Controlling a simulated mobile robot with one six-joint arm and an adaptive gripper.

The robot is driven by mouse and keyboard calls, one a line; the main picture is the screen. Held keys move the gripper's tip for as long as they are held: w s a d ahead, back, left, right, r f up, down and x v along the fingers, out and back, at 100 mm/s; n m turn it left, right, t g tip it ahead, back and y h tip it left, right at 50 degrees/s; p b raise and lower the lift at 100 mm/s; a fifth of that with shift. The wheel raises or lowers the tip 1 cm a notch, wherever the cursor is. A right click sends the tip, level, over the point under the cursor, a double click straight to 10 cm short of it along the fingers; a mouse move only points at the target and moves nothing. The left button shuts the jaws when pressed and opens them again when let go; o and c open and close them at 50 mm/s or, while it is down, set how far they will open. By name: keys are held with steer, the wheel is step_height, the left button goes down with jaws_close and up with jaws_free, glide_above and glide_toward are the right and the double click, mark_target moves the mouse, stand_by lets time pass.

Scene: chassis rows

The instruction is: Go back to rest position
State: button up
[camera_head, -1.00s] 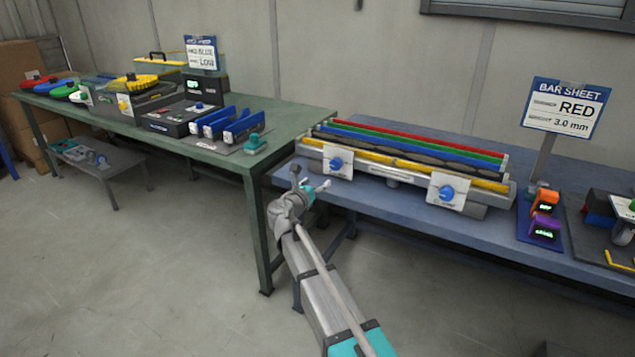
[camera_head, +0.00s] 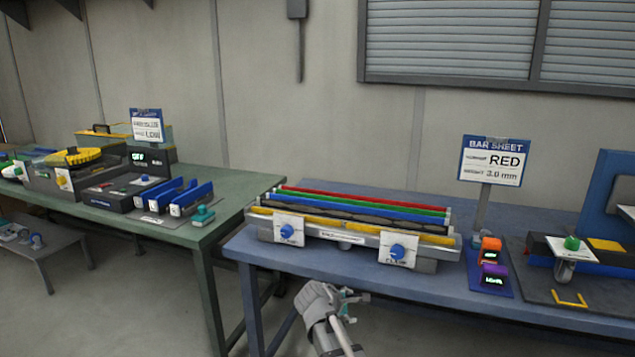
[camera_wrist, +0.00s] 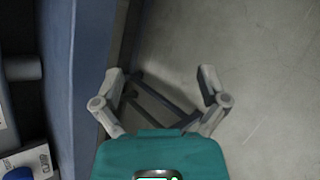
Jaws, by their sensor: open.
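My gripper (camera_head: 352,302) shows at the bottom middle of the head view, just in front of the blue table's front edge. In the wrist view my gripper (camera_wrist: 163,82) has its two fingers spread apart with nothing between them. Grey floor and dark table legs lie beyond the fingertips. The fingers hold nothing and touch nothing that I can see.
The blue table (camera_head: 335,264) carries a bar fixture (camera_head: 345,240) with coloured bars and blue knobs. Its edge (camera_wrist: 85,70) runs close along the left in the wrist view. A green table (camera_head: 225,220) stands left. A BAR SHEET sign (camera_head: 494,160) stands right. Open floor lies in front.

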steer(key=s+d+f+m+g+y, duration=0.3)
steer(key=s+d+m+g+y, duration=0.1)
steer(key=s+m, duration=0.5)
steer(key=s+d+f+m+g+y, duration=0.35)
steer(key=s+m, duration=0.35)
steer(key=s, duration=0.4)
step_height(320, 180, up, 23)
steer(key=p, duration=2.3)
steer(key=shift+f, duration=0.2)
